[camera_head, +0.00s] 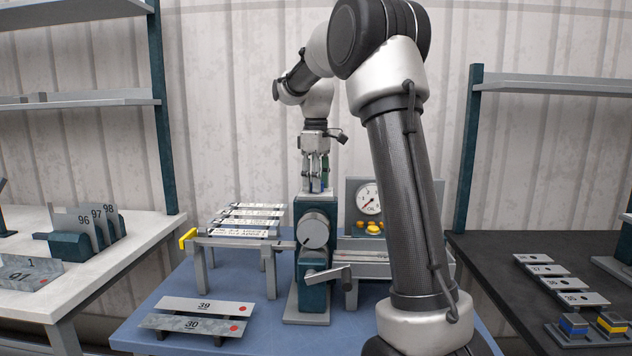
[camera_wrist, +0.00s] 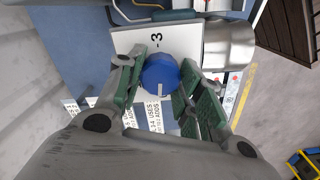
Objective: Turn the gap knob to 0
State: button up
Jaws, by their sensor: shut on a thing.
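The gap knob is a round blue knob (camera_wrist: 158,71) on a pale top plate (camera_wrist: 125,40) in the wrist view. A short white mark shows at the knob's lower edge. The label "-3" is printed on the plate above the knob; other scale figures are hidden. My gripper (camera_wrist: 160,76) has its green-padded fingers on either side of the knob and is shut on it. In the head view my gripper (camera_head: 317,181) points straight down onto the top of the dark green bender post (camera_head: 313,268), and the knob is mostly hidden between the fingers.
A round gauge (camera_head: 369,199) with yellow buttons stands just right of the post. A crank handle (camera_head: 328,276) sticks out at its front. Labelled strips (camera_head: 243,233) lie on a rack to the left. Plates 39 (camera_head: 205,306) and 30 (camera_head: 194,325) lie in front on the blue table.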

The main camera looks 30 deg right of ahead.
jog(key=shift+n, duration=0.6)
jog(key=shift+r, duration=0.1)
jog(key=o, duration=1)
jog(key=shift+o, duration=0.2)
notch_tip(320, 180, up, 12)
